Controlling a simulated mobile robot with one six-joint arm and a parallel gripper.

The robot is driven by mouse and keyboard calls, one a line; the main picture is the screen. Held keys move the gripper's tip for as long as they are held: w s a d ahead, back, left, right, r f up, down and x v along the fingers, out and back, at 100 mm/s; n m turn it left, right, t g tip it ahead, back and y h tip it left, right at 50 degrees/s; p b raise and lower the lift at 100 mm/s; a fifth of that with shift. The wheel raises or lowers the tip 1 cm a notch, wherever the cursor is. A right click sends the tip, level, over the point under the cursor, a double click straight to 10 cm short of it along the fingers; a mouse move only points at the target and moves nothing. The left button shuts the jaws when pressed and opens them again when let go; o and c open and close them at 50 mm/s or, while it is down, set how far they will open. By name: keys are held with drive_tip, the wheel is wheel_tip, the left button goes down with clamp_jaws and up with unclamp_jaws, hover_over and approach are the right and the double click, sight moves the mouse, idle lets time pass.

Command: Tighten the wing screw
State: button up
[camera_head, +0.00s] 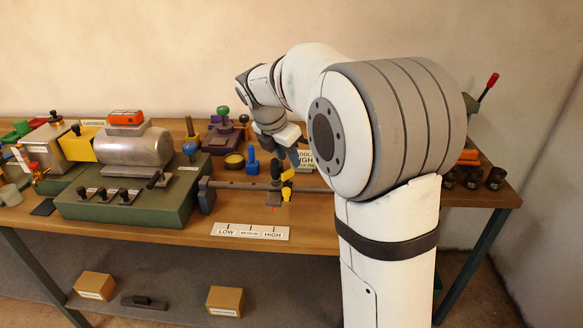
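A dark horizontal bar (241,185) runs right from a grey end block (207,195) at the front of the bench. The wing screw seems to be one of these small parts, but I cannot tell which. My gripper (292,156) points down just above and slightly right of them. Its fingers are small and partly lost against the background. I cannot tell whether they are open or touching anything.
A white LOW–HIGH scale label (250,231) lies on the bench (150,238) in front of the bar. Left stands a green-based machine (130,205) with a metal cylinder (134,148). Behind are a blue-knobbed part (252,160) and a yellow-topped dish (234,161). Black cups (472,179) stand right.

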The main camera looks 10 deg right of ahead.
sight(292, 169)
drive_tip(key=x, duration=0.4)
drive_tip(key=shift+f, duration=0.1)
drive_tip(key=shift+c, duration=0.4)
clamp_jaws()
